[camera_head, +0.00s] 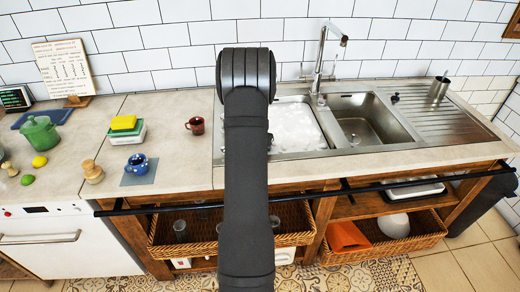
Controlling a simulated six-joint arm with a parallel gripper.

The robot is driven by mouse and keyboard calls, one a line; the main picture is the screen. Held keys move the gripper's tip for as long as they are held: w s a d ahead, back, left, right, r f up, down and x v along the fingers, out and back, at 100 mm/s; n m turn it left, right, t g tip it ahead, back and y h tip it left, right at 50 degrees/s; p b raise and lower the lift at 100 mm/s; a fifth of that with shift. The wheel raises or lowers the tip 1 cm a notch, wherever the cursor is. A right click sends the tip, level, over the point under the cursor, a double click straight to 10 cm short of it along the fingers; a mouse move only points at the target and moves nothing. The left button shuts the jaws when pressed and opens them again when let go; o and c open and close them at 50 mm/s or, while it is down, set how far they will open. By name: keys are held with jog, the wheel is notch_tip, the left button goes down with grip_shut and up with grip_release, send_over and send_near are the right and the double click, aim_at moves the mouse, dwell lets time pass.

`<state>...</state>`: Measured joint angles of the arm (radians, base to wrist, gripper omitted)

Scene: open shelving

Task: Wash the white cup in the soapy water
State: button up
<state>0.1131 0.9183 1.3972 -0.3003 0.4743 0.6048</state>
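The left sink basin (296,126) is filled with white foam, which looks like soapy water; its left part is hidden behind my arm. I cannot make out a white cup in this view. The cups I can see are a dark red mug (196,126) on the counter left of the sink and a blue patterned cup (137,163) on a grey-blue cloth farther left. My arm rises through the middle of the picture in front of the counter. My gripper does not show, so I cannot see what it holds.
The right basin (365,120) looks empty, under a chrome faucet (322,65). A metal tumbler (438,88) stands on the drainboard. A green pot (40,133) and sponges (124,123) are at left. Wicker baskets (290,238) sit below; the right one holds a white bowl (394,225).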

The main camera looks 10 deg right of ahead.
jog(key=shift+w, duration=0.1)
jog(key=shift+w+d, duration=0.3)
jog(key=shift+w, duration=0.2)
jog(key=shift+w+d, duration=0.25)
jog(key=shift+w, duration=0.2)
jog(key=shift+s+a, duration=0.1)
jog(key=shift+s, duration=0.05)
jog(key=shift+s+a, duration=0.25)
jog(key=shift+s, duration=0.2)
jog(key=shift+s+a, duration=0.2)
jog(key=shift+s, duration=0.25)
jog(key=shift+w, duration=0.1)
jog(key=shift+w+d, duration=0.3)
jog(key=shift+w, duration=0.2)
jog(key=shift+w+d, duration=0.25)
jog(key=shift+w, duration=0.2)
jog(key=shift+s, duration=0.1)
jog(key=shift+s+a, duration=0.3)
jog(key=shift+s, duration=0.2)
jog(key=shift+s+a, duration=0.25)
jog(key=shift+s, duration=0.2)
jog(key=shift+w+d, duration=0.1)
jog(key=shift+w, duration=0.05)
